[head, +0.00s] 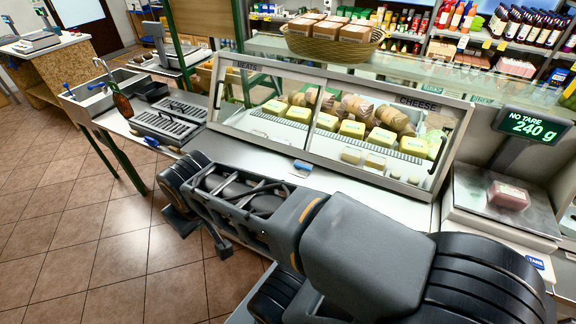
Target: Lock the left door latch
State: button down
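The glass-fronted deli case (325,165) stands on the counter, with MEATS at its upper left and CHEESE at its upper right. Its panes look closed. My arm reaches from the lower right across the front of the counter. My gripper (201,236) hangs low, left of the case's middle and apart from it. Its two dark fingers look spread, with nothing between them.
A small blue-and-white object (302,168) lies on the ledge before the case. A scale (500,205) with a pink package stands right; a wicker basket (334,43) sits on top. Slotted trays (168,122) and a sink (103,84) are left. Tiled floor (80,220) is clear.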

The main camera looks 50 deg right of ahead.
aim_at(298, 166)
jog(key=u, duration=0.05)
jog(key=i, duration=0.4)
jog(key=z, duration=2.25)
jog(key=k, duration=1.25)
jog(key=u, duration=0.75)
jog(key=i, duration=1.15)
jog(key=z, duration=0.4)
